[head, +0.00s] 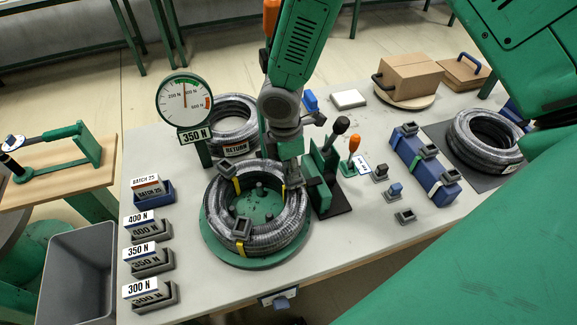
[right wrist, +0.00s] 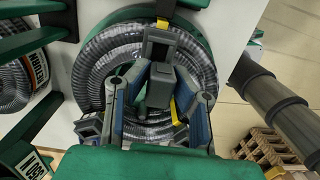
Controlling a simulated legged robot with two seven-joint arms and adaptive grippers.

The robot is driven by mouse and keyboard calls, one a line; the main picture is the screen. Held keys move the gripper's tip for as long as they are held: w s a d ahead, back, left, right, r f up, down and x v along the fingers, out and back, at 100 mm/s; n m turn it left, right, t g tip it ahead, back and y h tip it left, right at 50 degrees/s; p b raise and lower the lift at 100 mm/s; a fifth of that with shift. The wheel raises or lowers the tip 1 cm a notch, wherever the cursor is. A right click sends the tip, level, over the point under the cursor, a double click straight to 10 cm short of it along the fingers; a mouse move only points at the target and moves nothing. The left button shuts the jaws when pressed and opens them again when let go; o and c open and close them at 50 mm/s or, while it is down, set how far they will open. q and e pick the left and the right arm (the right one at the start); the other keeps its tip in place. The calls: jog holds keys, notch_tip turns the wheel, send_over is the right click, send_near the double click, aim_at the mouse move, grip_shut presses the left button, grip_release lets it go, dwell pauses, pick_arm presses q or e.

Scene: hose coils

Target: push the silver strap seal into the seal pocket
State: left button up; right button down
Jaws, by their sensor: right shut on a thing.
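My right gripper (head: 292,180) reaches down over the right side of the hose coil (head: 215,215). In the right wrist view its fingers (right wrist: 160,110) are shut on a small grey block, the silver strap seal (right wrist: 162,84). Just beyond it, a dark grey seal pocket (right wrist: 160,45) sits on the coil by a yellow strap. The seal and pocket overlap in this view; I cannot tell whether the seal is inside or only against it. In the head view the gripper hides both. My left gripper is not in view.
A lever stand (head: 322,175) is close right of my gripper. A force gauge (head: 184,100) stands behind left. A blue rack (head: 422,165) and several small blocks lie to the right.

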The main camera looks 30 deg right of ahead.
jog(key=shift+d, duration=0.35)
jog(key=shift+w+d+r, duration=0.1)
jog(key=shift+d, duration=0.1)
jog(key=shift+d, duration=0.25)
jog(key=shift+a+p, duration=0.2)
jog(key=shift+p, duration=0.2)
jog(key=shift+a, duration=0.1)
jog(key=shift+d, duration=0.2)
dwell(0.5)
jog(key=shift+f+b, duration=0.35)
jog(key=shift+f, duration=0.65)
dwell(0.6)
